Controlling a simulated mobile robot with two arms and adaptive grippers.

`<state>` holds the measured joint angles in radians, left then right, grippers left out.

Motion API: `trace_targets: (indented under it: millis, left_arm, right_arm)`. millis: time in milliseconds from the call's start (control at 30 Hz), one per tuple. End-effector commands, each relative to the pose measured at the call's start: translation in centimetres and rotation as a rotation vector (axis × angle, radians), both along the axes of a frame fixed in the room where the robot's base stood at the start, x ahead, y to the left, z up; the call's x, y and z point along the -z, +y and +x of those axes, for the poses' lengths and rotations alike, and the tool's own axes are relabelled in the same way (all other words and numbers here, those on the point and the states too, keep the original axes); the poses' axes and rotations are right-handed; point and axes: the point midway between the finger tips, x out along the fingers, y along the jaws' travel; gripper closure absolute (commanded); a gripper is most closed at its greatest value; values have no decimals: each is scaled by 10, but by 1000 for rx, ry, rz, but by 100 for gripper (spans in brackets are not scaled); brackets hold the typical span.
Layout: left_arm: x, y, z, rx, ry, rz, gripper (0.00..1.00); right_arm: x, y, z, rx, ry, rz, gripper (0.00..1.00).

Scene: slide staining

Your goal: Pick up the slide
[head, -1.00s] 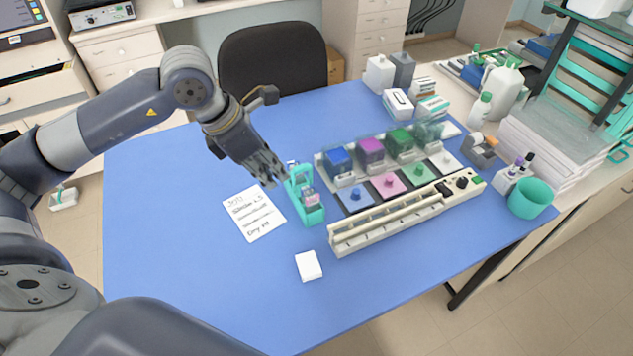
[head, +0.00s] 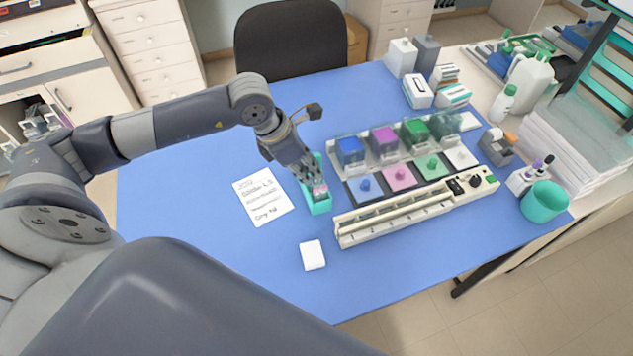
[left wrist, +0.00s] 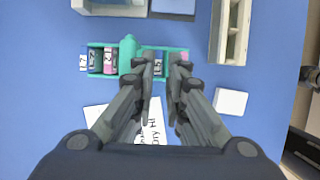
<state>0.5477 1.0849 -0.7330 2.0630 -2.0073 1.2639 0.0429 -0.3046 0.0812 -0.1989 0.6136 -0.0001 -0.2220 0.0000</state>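A small teal slide rack (head: 319,208) stands on the blue table in the head view. In the left wrist view the rack (left wrist: 139,50) lies across the upper middle and holds several labelled slides, among them a pink-labelled one (left wrist: 110,61) toward its left. My left gripper (head: 314,181) points down at the rack. In the left wrist view the left gripper (left wrist: 164,60) has its fingertips apart over the rack's right part, with a slide label (left wrist: 158,66) showing between them. Contact with that slide cannot be told. My right gripper is not in view.
A note sheet (head: 263,198) lies left of the rack and a white block (head: 312,255) in front. A long cream tray (head: 395,220) and several coloured staining jars (head: 384,141) stand to the right. The table's front left is clear.

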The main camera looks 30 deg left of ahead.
Motion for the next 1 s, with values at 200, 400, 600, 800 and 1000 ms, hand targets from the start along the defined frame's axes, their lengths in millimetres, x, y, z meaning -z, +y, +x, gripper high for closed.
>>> trace_targets:
  millis: [200,400,600,800,1000]
  left_arm:
    - [18,-5,6,-1,1,-1,87]
    - [20,-5,6,0,0,0,87]
    - [19,-5,6,0,-1,0,100]
    - [18,-5,7,0,-2,-1,100]
    - [1,-5,8,0,-7,-1,100]
  right_arm:
    - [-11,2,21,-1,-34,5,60]
    - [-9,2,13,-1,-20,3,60]
    - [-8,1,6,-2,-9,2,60]
    - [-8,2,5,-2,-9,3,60]
    - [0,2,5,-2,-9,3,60]
